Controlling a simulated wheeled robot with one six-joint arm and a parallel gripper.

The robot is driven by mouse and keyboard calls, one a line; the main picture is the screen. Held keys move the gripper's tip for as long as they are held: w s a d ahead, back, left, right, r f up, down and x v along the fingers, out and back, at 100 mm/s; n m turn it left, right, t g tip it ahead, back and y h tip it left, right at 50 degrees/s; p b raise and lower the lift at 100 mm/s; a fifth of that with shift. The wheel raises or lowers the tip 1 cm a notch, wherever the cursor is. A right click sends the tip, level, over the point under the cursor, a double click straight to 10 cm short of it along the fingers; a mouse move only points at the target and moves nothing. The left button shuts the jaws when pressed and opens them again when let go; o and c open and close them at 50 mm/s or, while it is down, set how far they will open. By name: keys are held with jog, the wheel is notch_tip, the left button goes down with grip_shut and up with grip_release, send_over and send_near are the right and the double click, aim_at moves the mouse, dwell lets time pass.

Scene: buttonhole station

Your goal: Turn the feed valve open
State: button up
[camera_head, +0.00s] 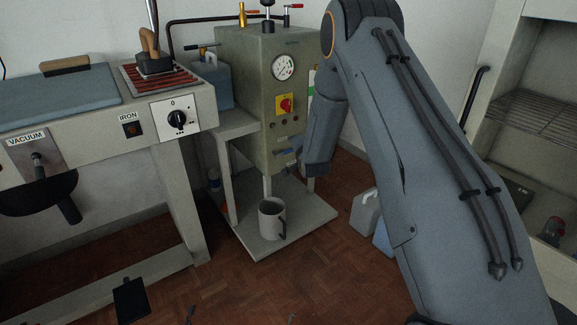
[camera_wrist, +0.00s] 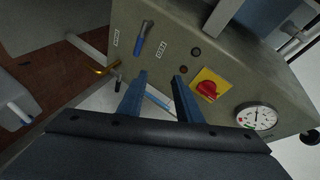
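The grey boiler cabinet (camera_head: 260,95) stands in the middle of the head view. In the wrist view its front panel (camera_wrist: 172,40) appears turned over, with a blue lever handle (camera_wrist: 142,38) between two small white labels, whose lettering I cannot read surely. This lever looks like the feed valve. It lies beyond the fingertips, slightly left of the gap, and I see no contact. My gripper (camera_wrist: 161,76) is open, with both blue fingers apart and nothing held between them. In the head view my arm hides part of the cabinet's right side, and the fingers are hard to make out.
The panel also carries a red knob on a yellow plate (camera_wrist: 208,88) and a pressure gauge (camera_wrist: 257,116). A brass-coloured tap (camera_wrist: 106,70) juts from the lower part. A mug (camera_head: 271,218) stands on the low shelf below. The ironing table (camera_head: 95,125) is at left, a shelf unit at right.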

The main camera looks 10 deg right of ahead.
jog(key=w+f+m+t+b, duration=0.5)
jog(key=f+b, duration=0.2)
jog(key=f, duration=0.6)
jog(key=w+r+b, duration=0.1)
jog(key=w+b, duration=0.2)
jog(key=w, duration=0.5)
jog(key=shift+d+r, duration=0.15)
grip_shut()
